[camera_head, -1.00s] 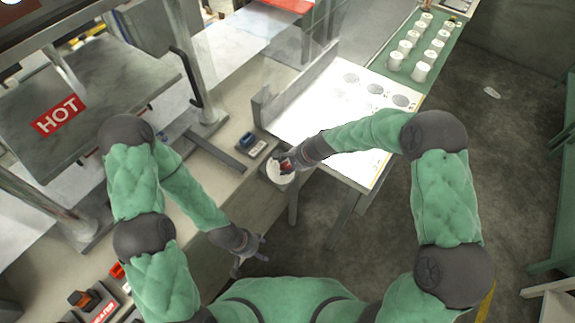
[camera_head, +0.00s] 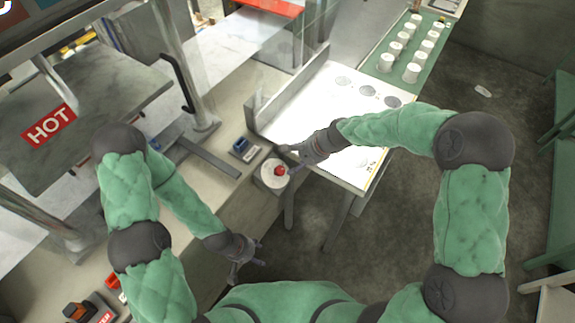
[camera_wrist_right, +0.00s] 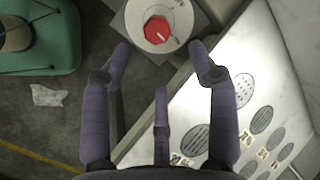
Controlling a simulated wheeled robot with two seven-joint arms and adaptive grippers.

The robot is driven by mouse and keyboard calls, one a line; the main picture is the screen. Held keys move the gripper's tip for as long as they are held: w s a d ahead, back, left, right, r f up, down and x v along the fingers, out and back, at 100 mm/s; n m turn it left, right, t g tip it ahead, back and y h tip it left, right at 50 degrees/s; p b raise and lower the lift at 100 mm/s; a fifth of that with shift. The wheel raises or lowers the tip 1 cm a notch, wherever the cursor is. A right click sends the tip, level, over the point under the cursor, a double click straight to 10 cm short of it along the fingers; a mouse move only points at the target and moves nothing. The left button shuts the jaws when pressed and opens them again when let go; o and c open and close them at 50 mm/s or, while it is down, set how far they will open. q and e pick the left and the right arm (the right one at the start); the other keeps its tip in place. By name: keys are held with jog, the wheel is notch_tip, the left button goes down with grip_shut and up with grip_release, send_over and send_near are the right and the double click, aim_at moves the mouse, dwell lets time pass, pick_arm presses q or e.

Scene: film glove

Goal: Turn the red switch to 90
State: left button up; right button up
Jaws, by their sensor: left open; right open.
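The red switch (camera_head: 279,170) is a small red knob on a round pale dial (camera_head: 268,180) at the edge of the grey counter. In the right wrist view the red switch (camera_wrist_right: 157,30) is an octagonal knob on a white round plate, with a pale mark pointing to its lower right. My right gripper (camera_head: 290,158) is open beside the knob. In the wrist view its fingers (camera_wrist_right: 160,55) are spread, with the knob beyond the tips, apart from them. My left gripper (camera_head: 246,266) is open and empty, low in front of the counter.
A blue-grey device (camera_head: 244,149) sits on the counter just left of the dial. A bright lit table (camera_head: 330,125) with round grey marks adjoins on the right. A green table (camera_head: 390,62) holds several white cups. A hot press (camera_head: 80,110) stands at left.

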jog(key=v, duration=0.3)
jog(key=shift+s+d+r, duration=0.1)
jog(key=shift+d+r, duration=0.05)
dwell(0.5)
jog(key=s+d+f+n+g+h, duration=0.1)
jog(key=s+d+f+n, duration=0.1)
jog(key=s+f, duration=0.5)
jog(key=s+d+f+n+h, duration=0.1)
jog(key=s+d+f, duration=0.15)
jog(key=f, duration=0.75)
jog(key=s+a+f+n+g, duration=0.1)
jog(key=s+f+n, duration=0.3)
jog(key=s, duration=0.9)
jog(key=shift+d+x, duration=0.35)
jog(key=shift+x, duration=1.2)
jog(key=shift+s+f, duration=0.1)
jog(key=shift+s, duration=0.05)
